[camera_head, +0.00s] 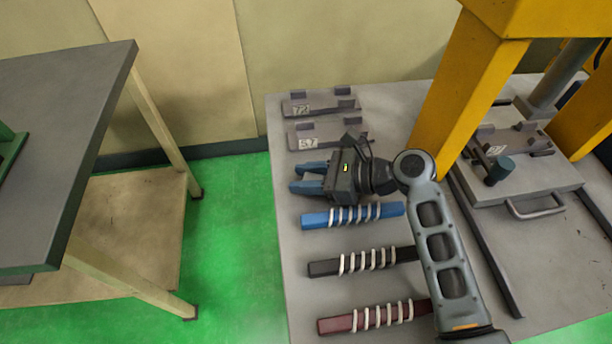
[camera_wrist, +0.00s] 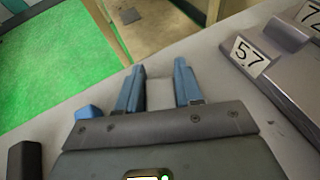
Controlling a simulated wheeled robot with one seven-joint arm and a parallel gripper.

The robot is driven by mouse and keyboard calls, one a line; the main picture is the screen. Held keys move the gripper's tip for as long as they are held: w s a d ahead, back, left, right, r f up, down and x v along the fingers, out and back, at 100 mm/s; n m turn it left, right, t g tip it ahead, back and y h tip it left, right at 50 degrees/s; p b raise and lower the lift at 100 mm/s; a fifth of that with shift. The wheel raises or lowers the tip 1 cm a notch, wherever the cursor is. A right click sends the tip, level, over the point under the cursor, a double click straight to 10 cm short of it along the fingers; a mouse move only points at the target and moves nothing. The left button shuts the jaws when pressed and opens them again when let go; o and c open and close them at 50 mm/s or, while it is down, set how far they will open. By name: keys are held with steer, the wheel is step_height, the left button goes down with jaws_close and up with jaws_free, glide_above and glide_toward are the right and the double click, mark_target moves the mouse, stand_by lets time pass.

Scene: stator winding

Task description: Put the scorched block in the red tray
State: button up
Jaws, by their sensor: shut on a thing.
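My gripper (camera_head: 293,178) is above the grey bench, just behind the blue wound bar (camera_head: 314,220), its blue fingers pointing left. In the wrist view its fingers (camera_wrist: 159,72) stand apart around a small pale piece (camera_wrist: 159,94), which is hard to make out. A black bar (camera_head: 324,268) and a dark red bar (camera_head: 337,325), both wound with white coils, lie in front of the blue one. The black one looks darkest; I cannot confirm scorching on any bar. No red tray is in view.
Two grey fixtures, tagged 72 (camera_head: 301,109) and 57 (camera_head: 308,143), lie at the bench's back left. A yellow press frame (camera_head: 470,80) stands at the right, over a plate with a handle (camera_head: 536,208). A separate dark-topped table (camera_head: 75,110) stands left, across a green floor gap.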

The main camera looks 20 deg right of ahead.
steer(key=shift+f, duration=0.1)
steer(key=o, duration=1)
steer(key=shift+o, duration=0.2)
